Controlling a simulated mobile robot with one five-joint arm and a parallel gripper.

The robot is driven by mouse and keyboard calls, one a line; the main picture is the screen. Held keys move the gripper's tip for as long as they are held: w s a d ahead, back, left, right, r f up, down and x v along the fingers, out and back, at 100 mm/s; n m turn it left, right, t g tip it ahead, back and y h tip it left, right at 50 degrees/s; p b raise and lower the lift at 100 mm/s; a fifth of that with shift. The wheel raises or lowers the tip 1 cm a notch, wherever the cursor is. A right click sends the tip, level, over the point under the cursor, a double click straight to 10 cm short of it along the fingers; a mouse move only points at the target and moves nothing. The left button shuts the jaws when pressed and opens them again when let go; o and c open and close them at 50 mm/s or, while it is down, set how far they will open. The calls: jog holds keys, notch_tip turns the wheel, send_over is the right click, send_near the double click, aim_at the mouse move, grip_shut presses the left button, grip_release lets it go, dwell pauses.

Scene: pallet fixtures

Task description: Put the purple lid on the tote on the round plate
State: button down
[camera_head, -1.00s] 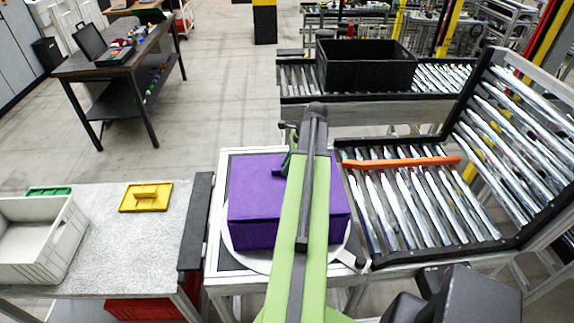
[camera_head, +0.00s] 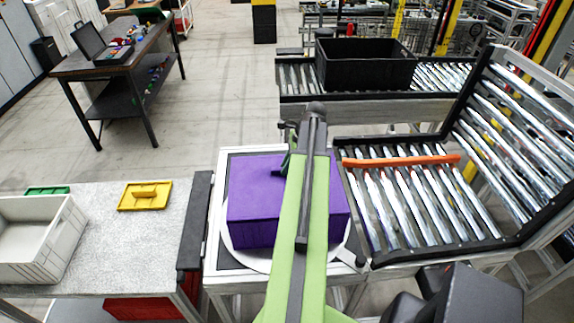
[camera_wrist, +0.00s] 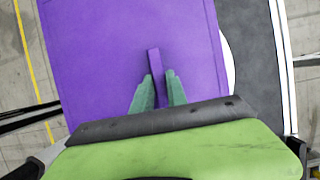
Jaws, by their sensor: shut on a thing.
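The purple lid (camera_head: 257,178) lies over the top of the purple tote (camera_head: 256,231). I see no clear gap between them, but my arm covers part of the top and the right side. The tote stands on the white round plate (camera_head: 252,259), whose rim shows below it. In the wrist view, the lid (camera_wrist: 110,55) fills much of the picture, with a narrow upright purple handle (camera_wrist: 153,62). My gripper (camera_wrist: 157,80) is shut on this handle, a green finger on each side. In the head view, my arm hides most of the gripper.
A grey table (camera_head: 100,250) at left holds a yellow lid (camera_head: 145,196), a green lid (camera_head: 47,190) and a pale tote (camera_head: 30,240). Right of the plate is a roller conveyor (camera_head: 400,200) with an orange bar (camera_head: 400,161). A black tote (camera_head: 365,65) stands on the conveyor behind.

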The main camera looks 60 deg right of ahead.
jog(key=shift+f+b, duration=0.3)
jog(key=shift+f, duration=0.05)
dwell(0.3)
jog(key=c, duration=1.3)
grip_release()
jog(key=shift+o, duration=0.2)
jog(key=p+v, duration=1.1)
jog(key=v, duration=0.1)
